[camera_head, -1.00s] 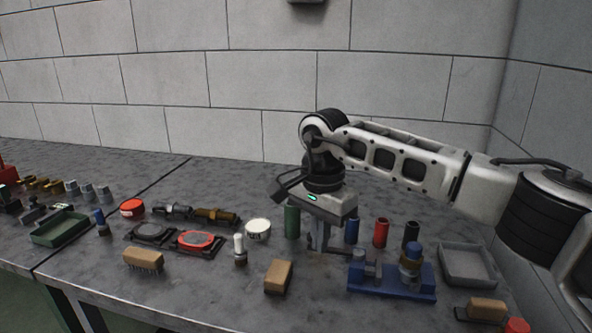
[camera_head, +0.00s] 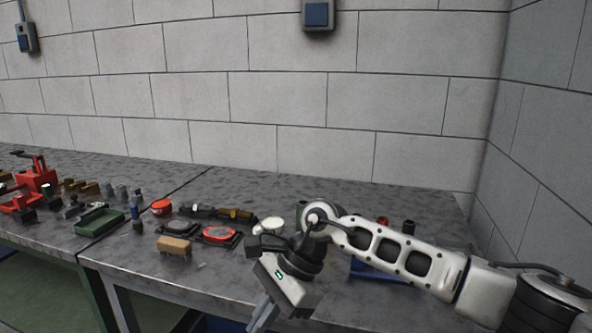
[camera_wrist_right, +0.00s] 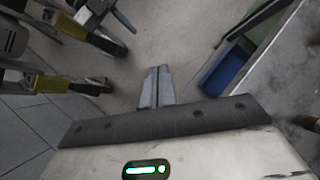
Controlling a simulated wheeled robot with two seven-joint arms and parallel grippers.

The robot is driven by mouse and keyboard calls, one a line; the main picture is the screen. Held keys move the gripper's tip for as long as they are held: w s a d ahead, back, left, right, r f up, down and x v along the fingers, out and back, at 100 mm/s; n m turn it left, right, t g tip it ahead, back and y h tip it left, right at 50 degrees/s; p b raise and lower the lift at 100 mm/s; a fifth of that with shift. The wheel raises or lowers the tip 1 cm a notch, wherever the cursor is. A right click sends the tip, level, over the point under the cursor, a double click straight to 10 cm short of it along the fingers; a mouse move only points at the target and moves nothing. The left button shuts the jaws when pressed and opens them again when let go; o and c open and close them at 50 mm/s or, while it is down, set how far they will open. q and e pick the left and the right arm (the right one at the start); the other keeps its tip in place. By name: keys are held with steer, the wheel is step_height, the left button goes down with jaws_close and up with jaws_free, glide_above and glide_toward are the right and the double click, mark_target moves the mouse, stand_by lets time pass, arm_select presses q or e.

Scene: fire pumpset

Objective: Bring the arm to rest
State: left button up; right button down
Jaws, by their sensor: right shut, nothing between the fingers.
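My right arm comes in from the right in the head view and reaches over the bench's front part. My right gripper (camera_head: 262,318) points down and to the left at the bench's front edge. In the right wrist view its two fingers (camera_wrist_right: 156,88) are together, with nothing between them. They hang over the floor, apart from any object. My left gripper is not in view.
The grey bench (camera_head: 140,262) holds a green tray (camera_head: 98,220), a wooden brush (camera_head: 174,246), a red round part (camera_head: 219,234) and a white-topped can (camera_head: 271,225). My arm partly hides a blue fixture (camera_head: 375,272). A blue bin (camera_wrist_right: 222,75) stands below.

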steer(key=s+a+r+m+g+y, duration=0.2)
steer(key=s+a+r+m+y, duration=0.1)
steer(key=s+a+m+y, duration=0.55)
steer(key=w+d+f+m+t, duration=0.2)
steer(key=d+m+t, duration=0.2)
steer(key=m+t, duration=0.5)
steer(key=w+d+f+m+t+h, duration=0.15)
steer(key=d+m+t, duration=0.3)
steer(key=m, duration=0.85)
steer(key=w+d+f+m+t, duration=0.2)
steer(key=d+m+t, duration=0.2)
steer(key=m+t, duration=0.55)
steer(key=s+d+f+m+g+h, duration=0.4)
steer(key=s+d+f+m+h, duration=0.1)
steer(key=s+d+f+m, duration=0.2)
steer(key=s+d+f+m+g+h, duration=0.3)
steer(key=s+d+f+m+h, duration=0.2)
steer(key=d+f+m, duration=0.4)
step_height(320, 180, down, 3)
steer(key=shift+s+r+m+g, duration=0.15)
steer(key=shift+s+m+g, duration=0.25)
steer(key=shift+s+m, duration=0.65)
